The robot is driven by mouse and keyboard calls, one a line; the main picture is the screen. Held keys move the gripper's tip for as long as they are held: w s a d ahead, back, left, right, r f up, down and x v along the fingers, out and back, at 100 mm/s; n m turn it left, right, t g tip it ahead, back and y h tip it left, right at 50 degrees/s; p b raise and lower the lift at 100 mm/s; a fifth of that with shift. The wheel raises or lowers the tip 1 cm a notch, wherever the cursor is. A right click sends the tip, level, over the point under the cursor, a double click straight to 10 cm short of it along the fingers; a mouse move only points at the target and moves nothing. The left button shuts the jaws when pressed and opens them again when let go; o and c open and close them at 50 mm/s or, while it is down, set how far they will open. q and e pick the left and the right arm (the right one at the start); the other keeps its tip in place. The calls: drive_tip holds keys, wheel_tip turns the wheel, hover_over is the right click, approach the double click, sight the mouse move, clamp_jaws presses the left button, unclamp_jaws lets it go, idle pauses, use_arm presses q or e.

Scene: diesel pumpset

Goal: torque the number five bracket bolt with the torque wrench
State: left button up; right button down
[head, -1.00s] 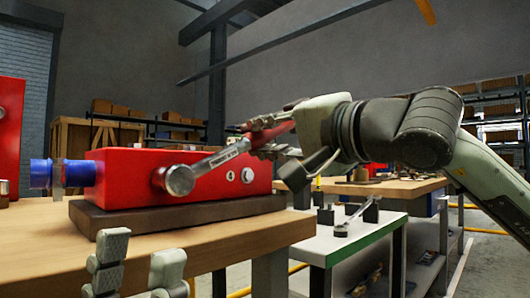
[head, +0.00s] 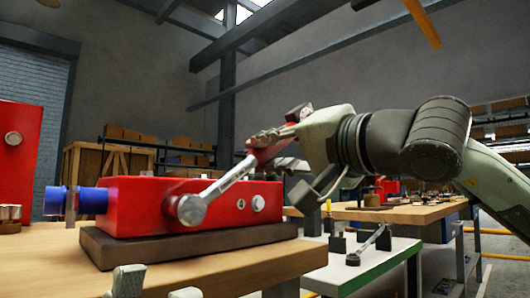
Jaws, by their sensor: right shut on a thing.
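The torque wrench (head: 218,188) has a silver head and shaft and a red handle. My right gripper (head: 268,150) is shut on the handle, at the upper right end. The wrench slants down to the left, its round head against the front face of the red block (head: 150,203). The head covers whatever bolt is behind it, so I cannot tell whether it is seated. Bolt heads (head: 258,203) show to its right on that face. My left gripper (head: 156,284) is low at the bottom edge, empty, its two fingertips apart and partly cut off.
The block sits on a dark base (head: 190,241) on a wooden bench (head: 60,270); a blue cylinder (head: 84,200) sticks out at its left. A green-edged table (head: 365,266) at right holds a spanner (head: 366,245). A red cabinet (head: 20,165) stands far left.

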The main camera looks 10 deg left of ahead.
drive_tip(key=shift+w+d+f+m, duration=0.2)
drive_tip(key=shift+f+m, duration=0.15)
drive_tip(key=shift+m, duration=0.15)
drive_tip(key=shift+v, duration=2.4)
drive_tip(key=shift+w+d+r, duration=0.15)
drive_tip(key=shift+d, duration=0.05)
